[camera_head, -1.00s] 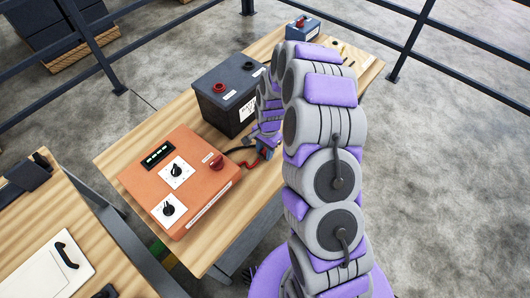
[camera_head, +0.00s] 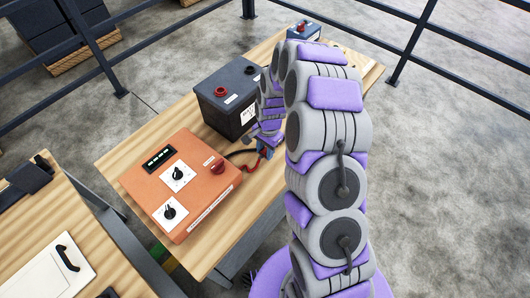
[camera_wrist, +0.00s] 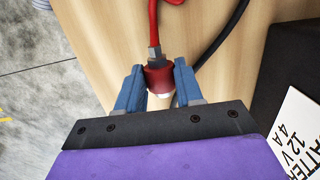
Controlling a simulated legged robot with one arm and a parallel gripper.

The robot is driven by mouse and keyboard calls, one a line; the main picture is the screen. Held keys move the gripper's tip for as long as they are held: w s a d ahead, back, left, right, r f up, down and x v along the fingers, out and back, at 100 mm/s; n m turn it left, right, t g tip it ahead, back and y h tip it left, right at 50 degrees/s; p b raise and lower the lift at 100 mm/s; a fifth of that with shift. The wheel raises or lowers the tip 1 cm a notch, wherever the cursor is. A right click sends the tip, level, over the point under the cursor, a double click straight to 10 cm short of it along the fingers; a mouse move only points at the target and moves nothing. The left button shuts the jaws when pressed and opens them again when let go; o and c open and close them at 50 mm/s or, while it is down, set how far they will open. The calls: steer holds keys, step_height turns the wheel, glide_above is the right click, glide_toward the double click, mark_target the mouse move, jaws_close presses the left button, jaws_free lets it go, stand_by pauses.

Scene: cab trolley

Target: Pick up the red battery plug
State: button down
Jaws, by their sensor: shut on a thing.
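The red battery plug (camera_wrist: 160,79) sits between the two blue fingers of my gripper (camera_wrist: 160,90) in the wrist view. Its red cable (camera_wrist: 153,20) runs from a grey collar toward the top of that view. My gripper is shut on the plug. In the head view my gripper (camera_head: 268,148) is low over the table, just right of the orange box, and the plug is too small there to make out clearly. Whether the plug touches the table cannot be told.
An orange box (camera_head: 150,185) with dials stands on the wooden table (camera_head: 118,158). A black battery (camera_head: 215,112) with a red terminal stands behind it, close to my arm. A black cable (camera_wrist: 218,50) lies beside the plug. A blue box (camera_head: 303,29) stands at the far end.

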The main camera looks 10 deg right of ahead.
steer(key=s+a, duration=0.1)
steer(key=s, duration=0.4)
steer(key=s+r+p, duration=0.1)
steer(key=s, duration=0.4)
steer(key=s+a+r, duration=0.1)
steer(key=s, duration=0.5)
steer(key=shift+a+r, duration=0.2)
steer(key=shift+a, duration=0.1)
steer(key=shift+w, duration=0.2)
